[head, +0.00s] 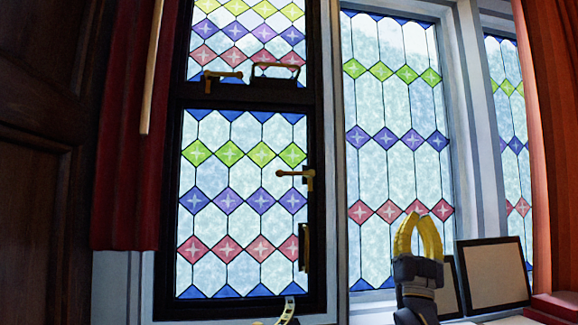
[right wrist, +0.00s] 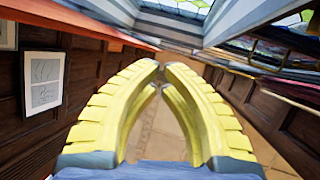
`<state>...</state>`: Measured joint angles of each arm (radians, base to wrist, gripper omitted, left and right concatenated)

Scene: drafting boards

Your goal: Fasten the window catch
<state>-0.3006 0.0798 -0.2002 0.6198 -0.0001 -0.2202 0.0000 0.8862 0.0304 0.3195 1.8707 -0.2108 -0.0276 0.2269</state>
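The window (head: 243,225) has a black frame and leaded glass with coloured diamonds, and its lower pane looks closed. A brass catch (head: 307,175) sits on the right stile of the lower pane, its lever pointing left. Another brass catch (head: 222,76) is at the bottom of the upper pane. My right gripper (head: 420,217) has yellow fingers and stands upright, right of the lower catch and apart from it. In the right wrist view its curved fingertips (right wrist: 162,67) come together with nothing held between them. My left gripper is in neither view.
A dark bar handle (head: 303,247) is below the lower catch; another (head: 275,71) is on the upper pane. Framed boards (head: 493,273) lean at right. A pale curled strip (head: 288,309) lies at the bottom. Red curtains (head: 128,165) hang at left.

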